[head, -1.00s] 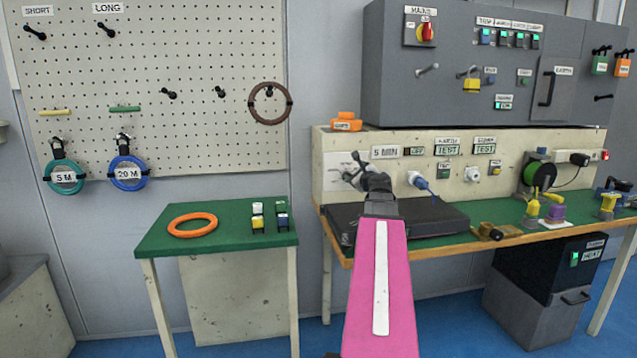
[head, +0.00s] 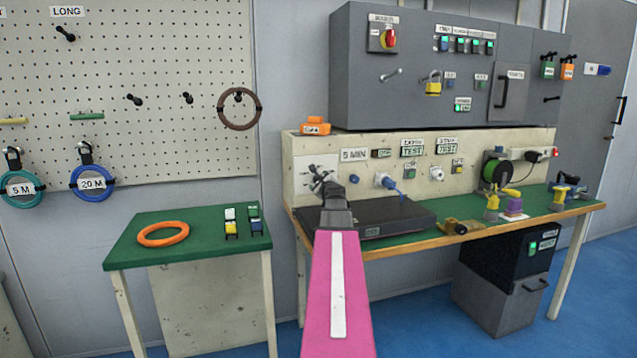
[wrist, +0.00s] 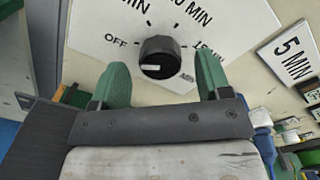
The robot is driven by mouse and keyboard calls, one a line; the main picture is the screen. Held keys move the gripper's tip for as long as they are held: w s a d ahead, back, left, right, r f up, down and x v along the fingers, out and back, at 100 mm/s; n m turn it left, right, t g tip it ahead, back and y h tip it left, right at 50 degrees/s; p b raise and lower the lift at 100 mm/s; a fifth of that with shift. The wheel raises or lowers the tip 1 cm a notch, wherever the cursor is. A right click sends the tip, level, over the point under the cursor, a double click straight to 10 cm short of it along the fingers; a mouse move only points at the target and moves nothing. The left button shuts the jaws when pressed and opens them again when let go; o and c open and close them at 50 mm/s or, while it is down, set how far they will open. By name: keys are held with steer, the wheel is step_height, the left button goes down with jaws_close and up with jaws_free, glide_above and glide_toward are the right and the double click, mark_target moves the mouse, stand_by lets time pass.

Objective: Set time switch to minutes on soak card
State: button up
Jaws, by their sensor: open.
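The time switch is a black round knob (wrist: 160,57) with a white mark, on a white dial plate (wrist: 90,32) in the wrist view. Its mark lies on the left side, toward OFF; other labels read 10 MIN and partly cropped MIN values. The soak card (wrist: 292,56) reads 5 MIN, right of the dial; it also shows in the head view (head: 354,155). My gripper (wrist: 163,78) is open, its green fingers either side of the knob's lower part, apart from it as far as I can tell. In the head view my gripper (head: 322,184) hides part of the dial plate (head: 305,164).
A dark flat box (head: 395,218) lies on the green bench under the dial. A blue-tipped plug (head: 388,182) sticks out from the panel right of the dial. A small green table (head: 190,252) with an orange ring stands left.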

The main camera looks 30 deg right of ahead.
steer(key=shift+x, duration=1.2)
steer(key=c, duration=0.9)
steer(key=shift+c, duration=0.2)
steer(key=shift+m, duration=0.4)
steer(key=m, duration=0.4)
steer(key=shift+m, duration=0.4)
steer(key=m, duration=0.6)
steer(key=shift+s, duration=0.1)
